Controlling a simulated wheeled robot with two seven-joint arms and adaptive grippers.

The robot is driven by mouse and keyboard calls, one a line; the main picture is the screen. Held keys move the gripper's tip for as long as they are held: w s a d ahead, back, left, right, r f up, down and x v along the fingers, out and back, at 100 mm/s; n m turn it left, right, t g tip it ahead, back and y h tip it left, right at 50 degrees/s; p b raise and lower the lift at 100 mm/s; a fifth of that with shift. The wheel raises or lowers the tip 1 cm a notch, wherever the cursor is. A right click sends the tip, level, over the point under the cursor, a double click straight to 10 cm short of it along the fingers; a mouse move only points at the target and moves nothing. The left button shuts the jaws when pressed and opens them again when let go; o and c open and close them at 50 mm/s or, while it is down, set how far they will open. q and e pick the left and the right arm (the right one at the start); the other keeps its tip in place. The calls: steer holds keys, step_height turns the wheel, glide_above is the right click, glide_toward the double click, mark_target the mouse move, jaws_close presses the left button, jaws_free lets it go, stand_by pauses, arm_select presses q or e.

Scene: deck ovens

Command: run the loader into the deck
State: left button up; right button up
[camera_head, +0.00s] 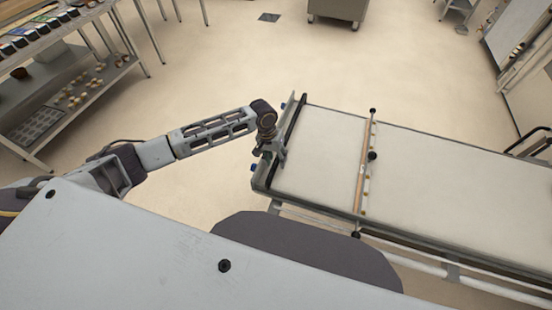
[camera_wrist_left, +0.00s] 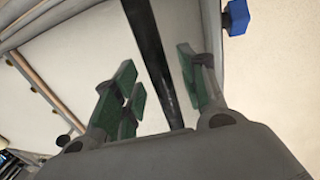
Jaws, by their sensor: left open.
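The loader (camera_head: 320,150) is a long, pale belt bed on a metal frame, running off to the right. A dark bar (camera_head: 288,130) stands along its left end. My left gripper (camera_head: 273,150) is at that bar, above the end of the loader. In the left wrist view the open gripper (camera_wrist_left: 165,90) has green-padded fingers on either side of the dark bar (camera_wrist_left: 152,50); I cannot tell whether they touch it. My right gripper is not in view. No deck opening can be made out.
A crossbar (camera_head: 364,165) with dark knobs spans the loader. A shelf rack (camera_head: 70,90) with small goods stands at upper left. A metal cabinet (camera_head: 338,10) stands at the back. The floor (camera_head: 220,60) between them is clear.

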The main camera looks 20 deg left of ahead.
arm_select(q)
jaws_close()
stand_by(0.3)
steer(key=shift+d, duration=0.15)
